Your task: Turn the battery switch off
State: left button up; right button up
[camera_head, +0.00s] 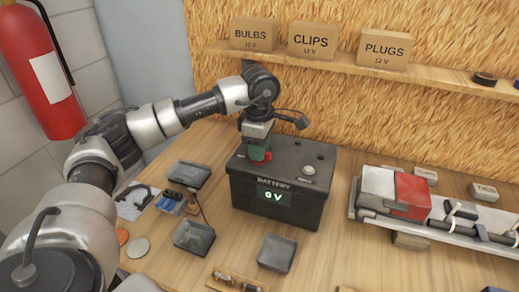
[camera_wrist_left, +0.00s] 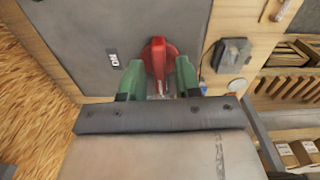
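The dark battery box (camera_head: 315,212) stands on the bench in the head view. Its front is lettered BATTERY, and its green display (camera_head: 275,196) reads 0 V. The red switch sits on its top; only a bit of red (camera_head: 264,181) shows beneath my left gripper (camera_head: 257,155). In the left wrist view the red switch (camera_wrist_left: 158,50) lies between the green fingertips of my left gripper (camera_wrist_left: 158,80), which are apart, one on each side of its lever. A small ON label (camera_wrist_left: 114,60) is to the left of it. My right gripper is out of view.
A grey-and-red block (camera_head: 411,196) and a metal rail assembly lie to the right. Small dark trays (camera_head: 276,253) sit in front of and left of the battery. A shelf (camera_head: 385,70) with labelled boxes is behind. A fire extinguisher (camera_head: 40,70) hangs at the left.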

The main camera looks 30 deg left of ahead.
pick_arm(q)
jog(key=shift+o, duration=0.9)
jog(key=shift+r, duration=0.15)
jog(key=shift+r+p, duration=1.95)
jog(key=shift+r, duration=1)
jog(key=shift+f, duration=0.15)
